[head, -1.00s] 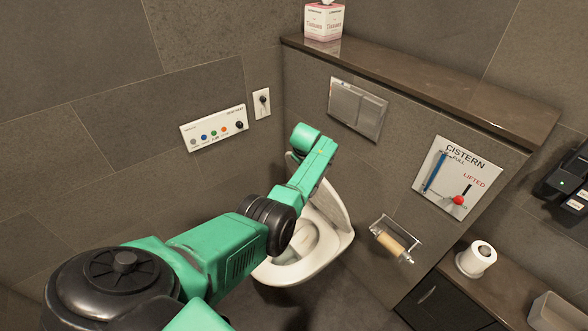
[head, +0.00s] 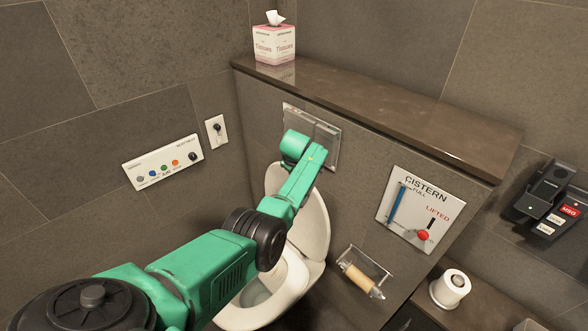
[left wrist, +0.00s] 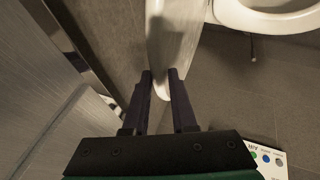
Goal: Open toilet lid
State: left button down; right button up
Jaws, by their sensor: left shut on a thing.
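The white toilet (head: 300,275) stands against the tiled cistern wall, partly behind my left arm. Its lid (head: 315,225) is raised and stands nearly upright, and the open bowl shows below it. In the left wrist view the lid (left wrist: 172,40) is seen nearly edge-on, with its tip between my fingers. My left gripper (left wrist: 159,76) is shut on the lid's edge. In the head view its fingers are hidden behind my green wrist. The toilet seat (left wrist: 265,14) lies down at the top right of the left wrist view. My right gripper is not in view.
A flush plate (head: 318,130) is on the wall behind my wrist. A tissue box (head: 274,42) stands on the ledge (head: 380,95). A paper roll holder (head: 362,275) and the cistern panel (head: 418,208) are to the right. A button panel (head: 162,162) is on the left wall.

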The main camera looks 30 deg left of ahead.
pick_arm(q)
jog(key=shift+s+d+f, duration=0.1)
jog(key=shift+f, duration=0.15)
jog(key=c, duration=0.7)
grip_release()
jog(key=shift+w, duration=0.2)
jog(key=shift+r, duration=0.1)
jog(key=v, duration=1.4)
jog(key=shift+r, duration=0.2)
jog(key=shift+f, duration=0.1)
